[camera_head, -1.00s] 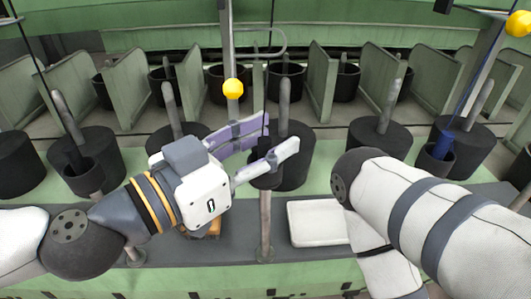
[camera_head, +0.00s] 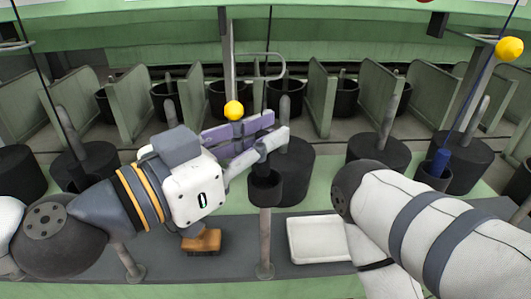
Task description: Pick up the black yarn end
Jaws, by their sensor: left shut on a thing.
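My left gripper (camera_head: 262,147) is shut, its fingertips just above a black cup (camera_head: 265,190) on a grey post. The thin black yarn (camera_head: 271,45) hangs from above and runs down to the fingertips, where a small dark piece shows between them. The yarn end itself is mostly hidden by the fingers. My right arm comes in from the right and bends down; its gripper is out of view.
A white tray (camera_head: 318,240) and an orange-brown block (camera_head: 202,242) lie on the grey ledge. Black bobbins with grey spindles and green dividers stand behind. A yellow ball (camera_head: 233,110) is close behind the left gripper.

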